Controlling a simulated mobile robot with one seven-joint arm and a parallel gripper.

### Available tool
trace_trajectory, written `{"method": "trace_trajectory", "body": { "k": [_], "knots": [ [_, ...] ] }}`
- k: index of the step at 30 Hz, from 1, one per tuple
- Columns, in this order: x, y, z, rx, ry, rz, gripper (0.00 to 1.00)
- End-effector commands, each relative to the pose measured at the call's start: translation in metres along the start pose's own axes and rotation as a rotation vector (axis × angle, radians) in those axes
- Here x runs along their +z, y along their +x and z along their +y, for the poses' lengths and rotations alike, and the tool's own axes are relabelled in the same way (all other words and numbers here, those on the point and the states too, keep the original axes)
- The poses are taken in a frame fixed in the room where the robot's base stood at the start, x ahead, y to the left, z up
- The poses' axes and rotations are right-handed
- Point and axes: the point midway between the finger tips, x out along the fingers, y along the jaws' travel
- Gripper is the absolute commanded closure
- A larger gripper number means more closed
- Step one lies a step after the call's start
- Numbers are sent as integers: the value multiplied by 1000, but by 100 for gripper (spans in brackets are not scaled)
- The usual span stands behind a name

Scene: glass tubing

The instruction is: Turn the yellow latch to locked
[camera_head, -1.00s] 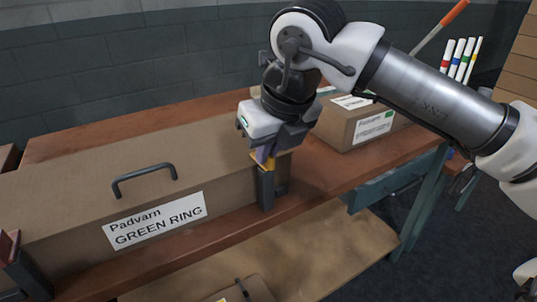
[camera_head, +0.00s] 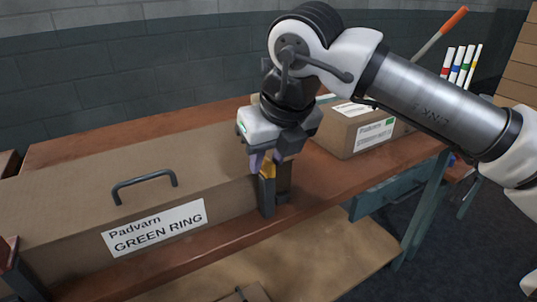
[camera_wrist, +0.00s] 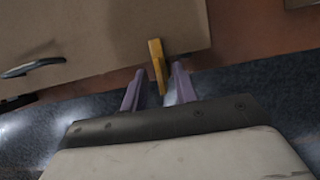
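The yellow latch (camera_head: 268,168) sits on top of a dark upright bracket (camera_head: 267,196) at the right end of the long brown box labelled "Padvarn GREEN RING" (camera_head: 75,200). In the wrist view the latch (camera_wrist: 157,62) is a narrow yellow bar running from the box edge toward my gripper. My gripper (camera_wrist: 157,84) has two purple fingers spread apart, one on each side of the latch's near end. Gaps show between the latch and both fingers. In the head view my gripper (camera_head: 264,162) is pointed down over the latch, which it partly hides.
The box has a black handle (camera_head: 144,185) on its lid and another dark bracket (camera_head: 20,270) at its left end. A smaller labelled carton (camera_head: 355,130) stands on the wooden bench (camera_head: 335,178) behind my gripper. Bare bench lies right of the latch.

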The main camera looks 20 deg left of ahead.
Motion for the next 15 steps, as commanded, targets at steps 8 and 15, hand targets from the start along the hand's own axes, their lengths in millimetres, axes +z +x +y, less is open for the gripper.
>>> {"method": "trace_trajectory", "body": {
  "k": [8, 15],
  "knots": [
    [1, -18, -1, -1, 2, -2, 71],
    [1, -71, 0, -2, 3, -2, 71]
  ]
}}
